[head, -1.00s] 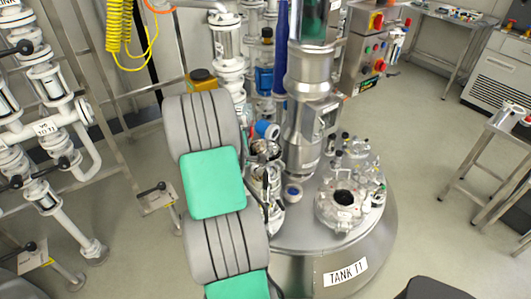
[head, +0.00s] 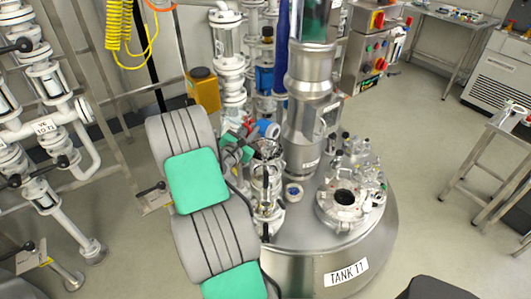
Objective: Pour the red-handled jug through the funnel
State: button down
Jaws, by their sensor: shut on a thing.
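My arm, grey with green pads, fills the lower middle of the head view. Beyond it, my gripper (head: 240,148) shows only in part, small and dark, at the left edge of the tank top; its fingertips cannot be made out. A small red part (head: 248,123) shows beside it, which may be the red handle of the jug; the jug's body cannot be made out. I cannot pick out the funnel for certain. The steel tank (head: 310,262), labelled TANK 11, has a round fitting with a dark opening (head: 345,196) on its top right.
A steel column (head: 302,130) rises from the tank top. Glass and metal fittings (head: 266,190) crowd its left side, with a blue part (head: 268,129) above. A yellow box (head: 203,90) stands behind my arm. White valved pipes (head: 50,130) are at left.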

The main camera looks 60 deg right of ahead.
jog(key=shift+w+f+n+b, duration=0.15)
jog(key=shift+f+n+b, duration=0.15)
jog(key=shift+f, duration=0.35)
jog(key=shift+w+f+n+b, duration=0.1)
jog(key=shift+f+n+b, duration=0.15)
jog(key=shift+f, duration=0.35)
jog(key=shift+w+a+n+h, duration=0.2)
jog(key=shift+n+h, duration=0.1)
jog(key=shift+n, duration=0.35)
jog(key=shift+n+g, duration=0.4)
jog(key=shift+n, duration=0.3)
jog(key=shift+w+d+r+p, duration=0.1)
jog(key=shift+r+p, duration=1.15)
jog(key=shift+r, duration=0.3)
jog(key=shift+d+r+p, duration=0.1)
jog(key=shift+r+p, duration=1.15)
jog(key=shift+r, duration=0.3)
